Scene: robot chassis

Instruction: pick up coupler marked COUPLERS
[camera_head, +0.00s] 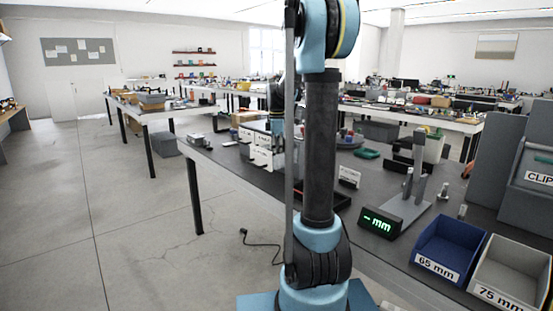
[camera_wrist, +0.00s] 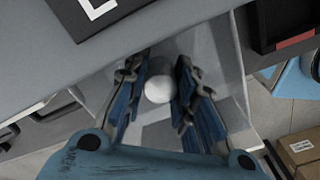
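In the wrist view a pale round-topped piece (camera_wrist: 158,89) shows between the two fingers of my gripper (camera_wrist: 164,62). It may be the coupler, but I cannot read any marking on it. The fingers stand apart on either side of it, with a gap visible, and I cannot see them pressing on it. Around it is a pale grey, partly see-through surface. In the head view my arm hides most of the work spot, and my gripper cannot be made out clearly. A small white label card (camera_head: 349,175) stands on the dark table (camera_head: 235,163); its text is too small to read.
A display reading "-- mm" (camera_head: 380,222) stands near a grey metal stand (camera_head: 408,190). A blue bin marked 65 mm (camera_head: 450,248) and a grey bin marked 75 mm (camera_head: 510,270) are at right. The wrist view shows a dark tray (camera_wrist: 258,40) and a cardboard box (camera_wrist: 303,150).

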